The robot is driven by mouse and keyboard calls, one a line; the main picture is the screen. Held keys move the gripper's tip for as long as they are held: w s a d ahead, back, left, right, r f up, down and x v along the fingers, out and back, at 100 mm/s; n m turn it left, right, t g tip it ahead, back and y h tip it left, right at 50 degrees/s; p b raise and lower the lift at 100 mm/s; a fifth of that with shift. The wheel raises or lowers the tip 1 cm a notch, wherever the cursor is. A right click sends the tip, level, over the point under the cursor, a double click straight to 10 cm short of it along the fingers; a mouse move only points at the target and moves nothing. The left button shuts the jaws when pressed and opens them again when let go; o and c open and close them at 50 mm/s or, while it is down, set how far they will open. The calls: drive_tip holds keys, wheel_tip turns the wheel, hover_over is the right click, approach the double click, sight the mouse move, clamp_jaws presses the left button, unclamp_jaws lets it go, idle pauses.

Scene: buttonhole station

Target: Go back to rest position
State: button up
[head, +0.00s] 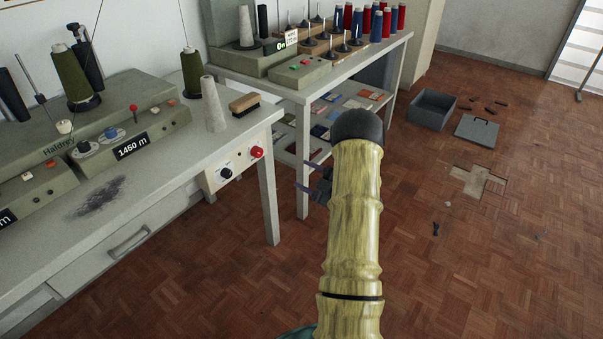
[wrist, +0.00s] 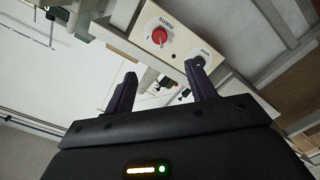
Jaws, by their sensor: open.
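My gripper (head: 308,177) shows partly in the head view, to the left of my arm, in front of the shelved stand. Its two dark purple fingers are apart, with nothing between them. The wrist view shows the same open, empty gripper (wrist: 163,72), its fingers pointing toward a pale control panel (wrist: 176,40) with a red knob (wrist: 160,36). That panel (head: 240,160) is on the right end of the left workbench in the head view. My arm hides part of the gripper there.
The grey workbench (head: 170,190) carries a machine, green thread cones, a grey cone (head: 213,105) and a brush (head: 246,104). The stand (head: 345,80) behind holds red and blue spools. A grey open box (head: 432,109) and its lid (head: 476,132) lie on the floor. Floor at right is mostly clear.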

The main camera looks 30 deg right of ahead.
idle(0.4)
drive_tip(key=w+a+r+m+g+h, duration=0.3)
drive_tip(key=a+r+m+g+h, duration=0.3)
drive_tip(key=a, duration=0.4)
drive_tip(key=s+a+r+m+g, duration=0.1)
drive_tip(key=s+a+m+g, duration=0.3)
drive_tip(key=s+a, duration=0.55)
drive_tip(key=s+a+m+g, duration=0.35)
drive_tip(key=s+a, duration=0.35)
drive_tip(key=s, duration=0.6)
wheel_tip(320, 180, up, 30)
drive_tip(key=s+p, duration=0.1)
drive_tip(key=p, duration=2.8)
drive_tip(key=shift+a+g, duration=0.35)
drive_tip(key=shift+f, duration=0.1)
